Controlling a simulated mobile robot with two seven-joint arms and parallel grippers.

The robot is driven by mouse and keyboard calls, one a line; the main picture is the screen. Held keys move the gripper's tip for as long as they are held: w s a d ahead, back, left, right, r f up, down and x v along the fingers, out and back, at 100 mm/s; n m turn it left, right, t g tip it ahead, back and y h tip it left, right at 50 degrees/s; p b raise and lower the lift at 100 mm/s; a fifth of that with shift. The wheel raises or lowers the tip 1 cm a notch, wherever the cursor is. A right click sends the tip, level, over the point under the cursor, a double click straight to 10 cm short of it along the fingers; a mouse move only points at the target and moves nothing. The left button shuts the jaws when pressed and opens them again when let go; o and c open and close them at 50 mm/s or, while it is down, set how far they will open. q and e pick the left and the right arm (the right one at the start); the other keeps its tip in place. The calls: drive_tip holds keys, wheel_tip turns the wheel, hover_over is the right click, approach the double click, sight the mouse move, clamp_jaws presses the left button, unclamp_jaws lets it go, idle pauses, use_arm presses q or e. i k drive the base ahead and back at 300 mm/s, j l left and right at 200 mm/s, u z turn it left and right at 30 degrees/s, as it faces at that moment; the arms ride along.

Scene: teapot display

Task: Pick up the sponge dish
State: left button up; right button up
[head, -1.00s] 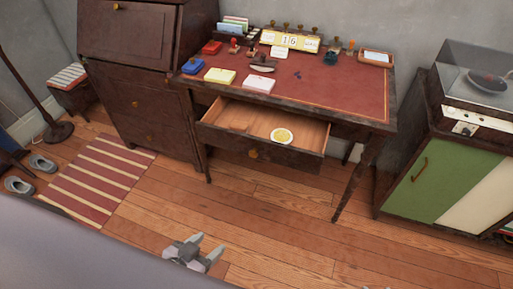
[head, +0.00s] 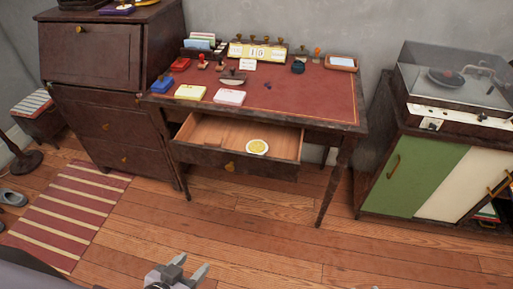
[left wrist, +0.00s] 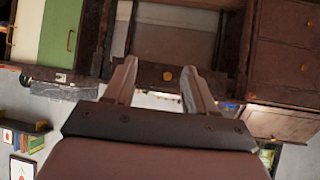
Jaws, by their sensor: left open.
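The sponge dish (head: 257,146) is a small round white dish with yellow in it. In the head view it lies inside the open desk drawer (head: 235,172), toward the drawer's right front. My left gripper (head: 194,264) is at the bottom of the head view, open and empty, low in front of the drawer and well apart from the dish. In the left wrist view my left gripper (left wrist: 158,72) shows with its fingers spread and the drawer front with its brass knob (left wrist: 167,76) between them. The dish cannot be made out there.
The desk (head: 290,95) carries stamps, ink pads and a calendar (head: 258,53). A dark bureau (head: 110,100) stands at left, and a green-and-white cabinet (head: 413,178) with a record player (head: 450,85) at right. The wooden floor before the desk is clear beside a striped rug (head: 70,215).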

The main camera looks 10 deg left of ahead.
sight(256, 146)
drive_tip(key=i, duration=0.95)
